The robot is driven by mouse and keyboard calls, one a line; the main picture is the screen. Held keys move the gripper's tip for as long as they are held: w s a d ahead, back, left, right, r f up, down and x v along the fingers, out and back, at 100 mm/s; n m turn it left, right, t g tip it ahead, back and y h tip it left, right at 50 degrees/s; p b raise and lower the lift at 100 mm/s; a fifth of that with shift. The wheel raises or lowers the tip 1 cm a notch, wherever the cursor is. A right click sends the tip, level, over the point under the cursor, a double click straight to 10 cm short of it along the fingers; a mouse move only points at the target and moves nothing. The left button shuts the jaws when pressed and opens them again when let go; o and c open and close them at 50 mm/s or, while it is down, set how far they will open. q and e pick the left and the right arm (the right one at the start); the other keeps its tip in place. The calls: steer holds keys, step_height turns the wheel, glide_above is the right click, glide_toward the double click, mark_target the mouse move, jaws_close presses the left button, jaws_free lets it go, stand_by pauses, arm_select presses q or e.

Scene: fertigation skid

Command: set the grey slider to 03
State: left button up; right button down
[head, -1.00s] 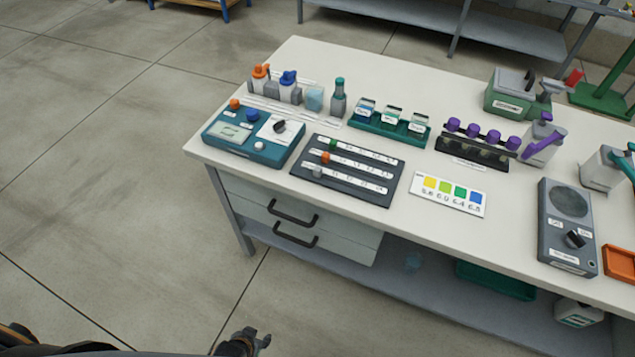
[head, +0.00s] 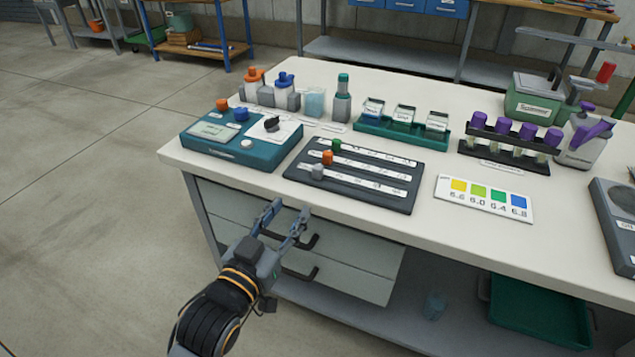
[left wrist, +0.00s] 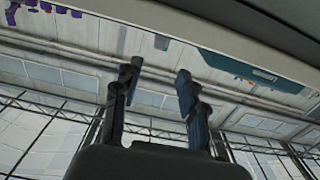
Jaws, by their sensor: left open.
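The dark slider panel (head: 400,196) lies on the white bench near its front edge. It has three pale slots with small printed marks, too small to read. The grey slider (head: 317,172) is in the front slot, near its left end. An orange slider (head: 327,157) and a green slider (head: 336,145) stand at the left of the slots behind it. My left gripper (head: 288,216) is open and empty in front of the bench, apart from the panel, by the drawers. In the left wrist view its two fingers (left wrist: 157,75) are spread with nothing between them. My right gripper is not seen.
A teal device with knobs (head: 240,140) stands left of the panel. A colour chart card (head: 484,200) lies to its right. A green rack of jars (head: 402,132) and a rack of purple-capped tubes (head: 506,150) stand behind. Drawers (head: 330,250) are below the bench top.

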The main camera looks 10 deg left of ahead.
mark_target(316, 173)
arm_select(q)
steer(key=b+x, duration=0.1)
steer(key=x, duration=1.1)
steer(key=shift+w+d, duration=0.1)
steer(key=shift+w, duration=0.25)
steer(key=shift+w+d, duration=0.1)
steer(key=shift+w, duration=0.3)
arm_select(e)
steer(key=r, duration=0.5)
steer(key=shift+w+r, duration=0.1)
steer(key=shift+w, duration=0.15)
arm_select(q)
jaws_close()
